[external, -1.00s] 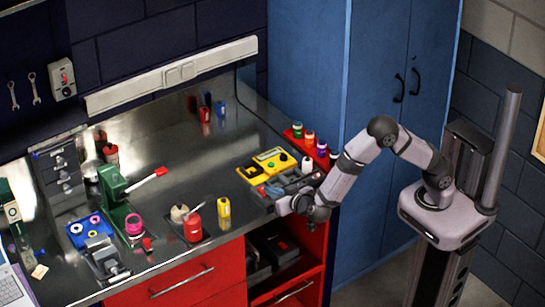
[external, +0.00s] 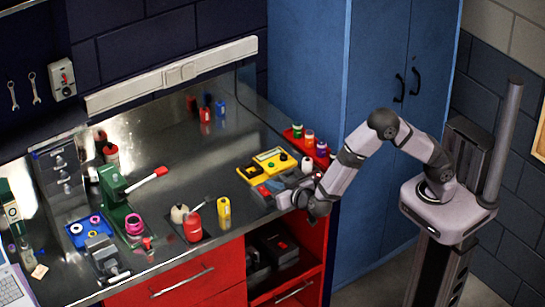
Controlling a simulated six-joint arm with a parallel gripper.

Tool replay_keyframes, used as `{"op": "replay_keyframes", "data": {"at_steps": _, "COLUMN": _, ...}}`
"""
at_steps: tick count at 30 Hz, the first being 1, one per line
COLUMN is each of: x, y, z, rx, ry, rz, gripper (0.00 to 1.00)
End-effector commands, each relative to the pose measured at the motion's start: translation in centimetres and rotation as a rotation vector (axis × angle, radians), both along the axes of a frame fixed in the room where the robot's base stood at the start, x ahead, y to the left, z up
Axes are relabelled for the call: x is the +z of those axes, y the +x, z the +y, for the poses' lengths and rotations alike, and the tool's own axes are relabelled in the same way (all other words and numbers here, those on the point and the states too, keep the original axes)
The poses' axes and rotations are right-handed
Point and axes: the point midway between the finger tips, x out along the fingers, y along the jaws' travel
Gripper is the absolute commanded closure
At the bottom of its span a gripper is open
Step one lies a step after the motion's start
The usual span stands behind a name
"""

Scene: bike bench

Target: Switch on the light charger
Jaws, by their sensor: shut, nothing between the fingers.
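My gripper (external: 284,198) is low over the right front end of the metal bench. It is shut and holds nothing. It points left, toward a small dark grey unit with red and blue parts (external: 267,189); I cannot tell whether it touches this unit. A yellow box with a dark panel (external: 268,162) lies just behind the gripper, apart from it. Neither one is clearly marked as the light charger, and no switch position can be made out. My wrist and gripper hide part of the bench corner.
A yellow bottle (external: 224,207) and a red can (external: 193,227) stand left of the gripper. A rack of small bottles (external: 309,138) stands at the right edge. A green press (external: 118,190) stands farther left. The middle of the bench (external: 180,150) is clear.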

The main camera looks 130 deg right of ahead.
Motion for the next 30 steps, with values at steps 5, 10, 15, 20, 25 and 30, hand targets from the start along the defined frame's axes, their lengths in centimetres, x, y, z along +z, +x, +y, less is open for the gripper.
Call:
{"op": "replay_keyframes", "data": {"at_steps": 5, "x": 2.7, "y": 0.0, "z": 0.3, "rx": 0.000, "ry": 0.000, "rz": 0.000, "gripper": 1.00}}
{"op": "replay_keyframes", "data": {"at_steps": 10, "x": 2.5, "y": 0.2, "z": 3.2, "rx": 0.006, "ry": 0.000, "rz": -0.001, "gripper": 1.00}}
{"op": "replay_keyframes", "data": {"at_steps": 15, "x": 3.0, "y": 0.1, "z": 6.5, "rx": 0.005, "ry": 0.000, "rz": -0.002, "gripper": 1.00}}
{"op": "replay_keyframes", "data": {"at_steps": 20, "x": 3.4, "y": 0.1, "z": 8.7, "rx": 0.004, "ry": -0.001, "rz": -0.001, "gripper": 1.00}}
{"op": "replay_keyframes", "data": {"at_steps": 25, "x": 3.6, "y": 0.0, "z": 9.9, "rx": 0.001, "ry": 0.000, "rz": 0.000, "gripper": 1.00}}
{"op": "replay_keyframes", "data": {"at_steps": 30, "x": 3.7, "y": 0.0, "z": 10.3, "rx": 0.000, "ry": 0.000, "rz": 0.000, "gripper": 1.00}}
